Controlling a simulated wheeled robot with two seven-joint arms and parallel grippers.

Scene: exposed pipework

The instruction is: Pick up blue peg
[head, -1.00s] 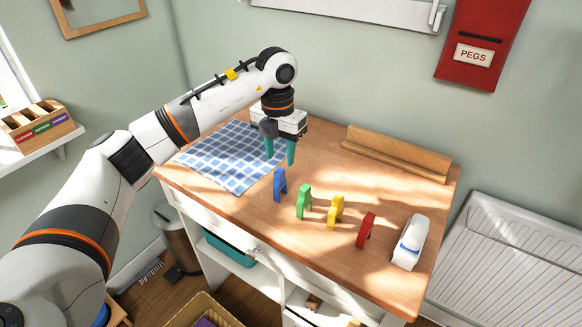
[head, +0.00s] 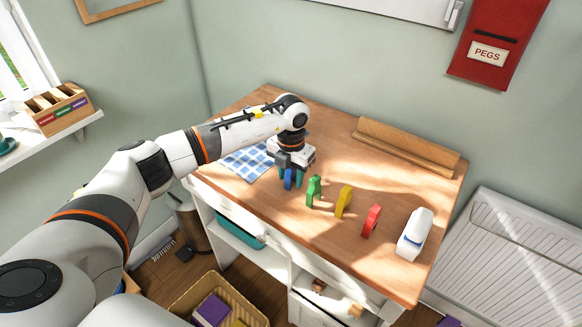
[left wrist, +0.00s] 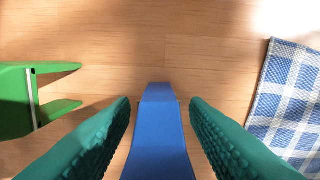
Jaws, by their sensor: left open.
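The blue peg (head: 289,179) stands on the wooden table, partly hidden by my left gripper in the head view. My left gripper (head: 290,180) is low over the table with its teal fingers open around the blue peg. In the left wrist view the blue peg (left wrist: 159,135) lies between the two open fingertips (left wrist: 160,108), with a gap on each side. A green peg (head: 314,190) stands just right of it; it also shows at the left of the wrist view (left wrist: 18,100). My right gripper is not in view.
A yellow peg (head: 343,202), a red peg (head: 371,220) and a white-and-blue object (head: 414,234) stand further right. A blue checked cloth (head: 246,163) lies left of the gripper. A wooden rail (head: 408,147) runs along the back.

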